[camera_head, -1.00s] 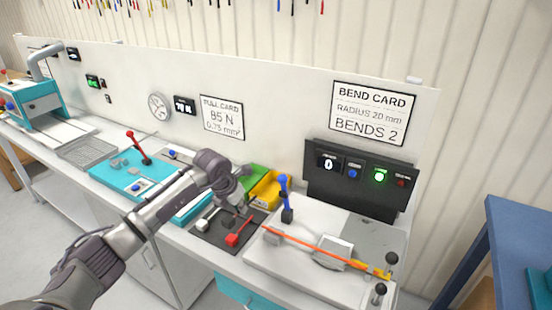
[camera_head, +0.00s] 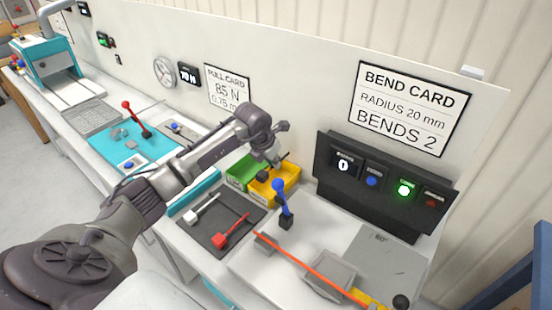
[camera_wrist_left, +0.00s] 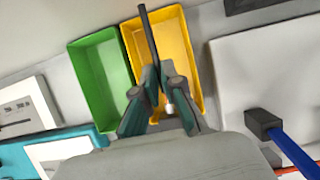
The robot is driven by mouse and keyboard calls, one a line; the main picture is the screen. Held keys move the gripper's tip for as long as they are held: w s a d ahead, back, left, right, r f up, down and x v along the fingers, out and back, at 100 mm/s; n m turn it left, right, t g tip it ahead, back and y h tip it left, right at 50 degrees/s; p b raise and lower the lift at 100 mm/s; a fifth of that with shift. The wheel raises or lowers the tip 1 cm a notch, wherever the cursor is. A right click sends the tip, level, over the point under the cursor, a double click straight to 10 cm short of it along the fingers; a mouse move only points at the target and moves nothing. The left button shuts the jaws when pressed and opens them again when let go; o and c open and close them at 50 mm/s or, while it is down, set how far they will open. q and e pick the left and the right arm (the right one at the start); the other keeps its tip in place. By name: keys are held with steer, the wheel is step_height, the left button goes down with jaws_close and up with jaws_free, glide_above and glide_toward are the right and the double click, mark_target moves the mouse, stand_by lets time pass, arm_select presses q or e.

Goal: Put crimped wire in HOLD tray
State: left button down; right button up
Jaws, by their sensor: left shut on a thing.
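My left gripper (camera_head: 272,163) is over the yellow tray (camera_head: 288,190) at the back of the bench. In the left wrist view, its two fingers (camera_wrist_left: 157,96) are shut on a thin dark wire (camera_wrist_left: 148,40) with a pale end. The wire lies across the view of the yellow tray (camera_wrist_left: 185,45); I cannot tell whether it touches the tray. The green tray (camera_wrist_left: 100,75) stands directly beside the yellow one. No label is readable on either tray. My right gripper is not in view.
A blue-handled lever (camera_head: 280,195) stands just right of the trays. A dark mat (camera_head: 215,228) with a red-handled tool and a white one lies in front. An orange-red wire (camera_head: 305,268) crosses the bending plate. The control box (camera_head: 385,185) stands behind it.

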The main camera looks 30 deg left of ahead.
arm_select(q)
step_height(320, 180, down, 3)
steer(key=shift+w+r+b, duration=0.1)
steer(key=shift+w+b, duration=0.05)
steer(key=shift+b, duration=0.45)
steer(key=shift+f+b, duration=0.55)
steer(key=shift+f, duration=0.55)
steer(key=shift+w, duration=0.1)
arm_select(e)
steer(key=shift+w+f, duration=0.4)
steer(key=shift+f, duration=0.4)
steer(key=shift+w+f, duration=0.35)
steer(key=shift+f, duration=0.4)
arm_select(q)
steer(key=shift+b, duration=0.35)
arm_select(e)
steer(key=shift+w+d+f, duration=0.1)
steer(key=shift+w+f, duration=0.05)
arm_select(q)
steer(key=shift+f, duration=0.15)
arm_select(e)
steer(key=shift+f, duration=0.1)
arm_select(q)
steer(key=shift+f+b, duration=1.3)
steer(key=shift+f, duration=0.2)
steer(key=c, duration=1.2)
jaws_free()
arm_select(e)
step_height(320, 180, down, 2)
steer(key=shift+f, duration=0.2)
